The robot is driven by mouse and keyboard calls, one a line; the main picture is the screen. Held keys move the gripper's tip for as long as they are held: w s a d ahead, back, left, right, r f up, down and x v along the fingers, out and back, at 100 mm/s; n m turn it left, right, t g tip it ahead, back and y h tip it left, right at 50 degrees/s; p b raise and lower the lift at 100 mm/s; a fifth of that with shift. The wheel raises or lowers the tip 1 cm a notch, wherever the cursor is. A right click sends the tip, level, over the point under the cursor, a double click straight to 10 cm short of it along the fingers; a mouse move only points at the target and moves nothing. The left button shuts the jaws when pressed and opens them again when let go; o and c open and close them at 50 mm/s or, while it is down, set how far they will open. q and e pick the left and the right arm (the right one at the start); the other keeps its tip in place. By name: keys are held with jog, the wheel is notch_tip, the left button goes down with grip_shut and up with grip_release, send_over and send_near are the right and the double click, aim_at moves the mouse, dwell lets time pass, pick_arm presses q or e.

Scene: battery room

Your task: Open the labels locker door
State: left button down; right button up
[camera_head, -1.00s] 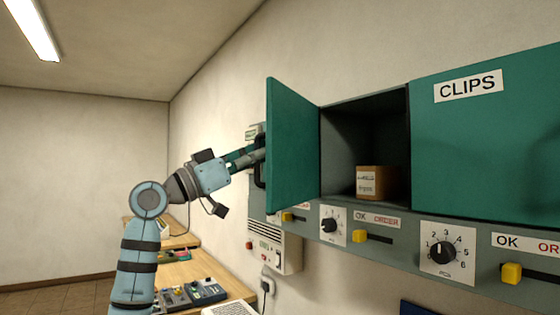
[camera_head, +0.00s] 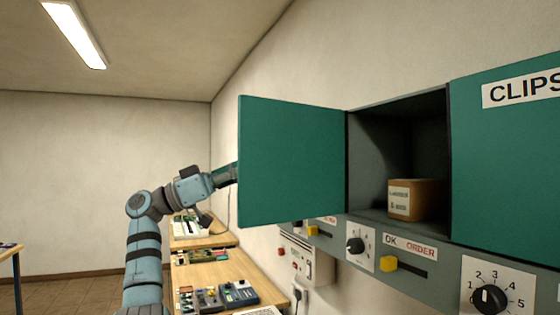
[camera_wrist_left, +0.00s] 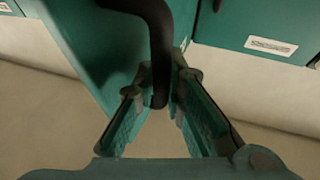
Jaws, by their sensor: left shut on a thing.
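A green locker door (camera_head: 290,160) stands swung wide open in the head view, hinged at its right edge. Its inner face is toward me. The open compartment (camera_head: 395,150) holds a small brown box (camera_head: 415,199) with a white label. My left gripper reaches behind the door's free edge, so its fingers are hidden in the head view. In the left wrist view my left gripper (camera_wrist_left: 158,100) is shut on the black door handle (camera_wrist_left: 155,45), with the green door beside it. My right gripper is not in view.
A closed green door marked CLIPS (camera_head: 510,150) is to the right. Below the lockers are dials (camera_head: 356,245) and yellow sliders (camera_head: 389,264). A wooden bench (camera_head: 215,275) with devices runs along the wall at lower left, below my arm.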

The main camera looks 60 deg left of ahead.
pick_arm(q)
jog(key=shift+a+h, duration=0.25)
jog(key=shift+h, duration=0.15)
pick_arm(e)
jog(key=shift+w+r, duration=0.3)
pick_arm(q)
jog(key=shift+d, duration=0.15)
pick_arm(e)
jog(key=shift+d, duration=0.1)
pick_arm(q)
jog(key=c, duration=1.9)
grip_release()
jog(key=shift+s, duration=0.1)
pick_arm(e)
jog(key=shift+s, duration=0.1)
pick_arm(q)
jog(key=shift+v, duration=3.8)
